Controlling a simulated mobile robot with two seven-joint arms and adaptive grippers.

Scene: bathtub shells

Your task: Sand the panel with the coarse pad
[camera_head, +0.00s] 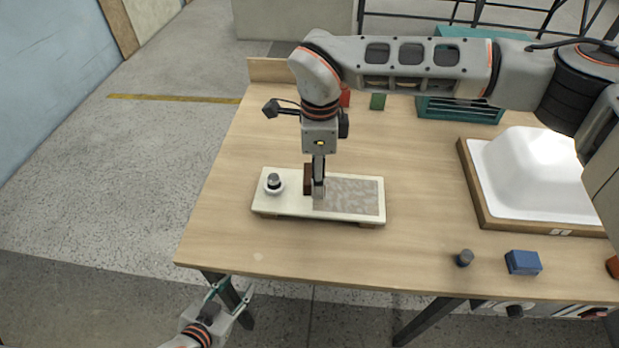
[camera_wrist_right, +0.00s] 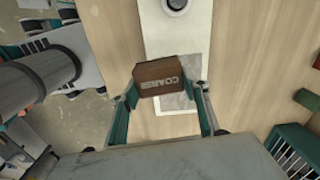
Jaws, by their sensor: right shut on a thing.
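The panel (camera_head: 295,207) is a pale board on wooden supports on the bench, with a grey mottled patch (camera_head: 350,196) on its right half. The patch also shows in the right wrist view (camera_wrist_right: 172,102). The coarse pad (camera_wrist_right: 160,75) is a brown block marked COARSE; in the head view the pad (camera_head: 308,180) is at the patch's left edge. My right gripper (camera_head: 317,190) is shut on it, pointing down. I cannot tell whether the pad touches the panel. My left gripper (camera_head: 232,299) is open and empty, low beyond the bench's front edge.
A dark knob in a white ring (camera_head: 274,183) stands on the panel's left end. A white tub shell (camera_head: 525,165) lies in a wooden frame at right. A blue block (camera_head: 523,262) and a grey cylinder (camera_head: 465,258) are near the front edge. A green block (camera_head: 377,101) is behind.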

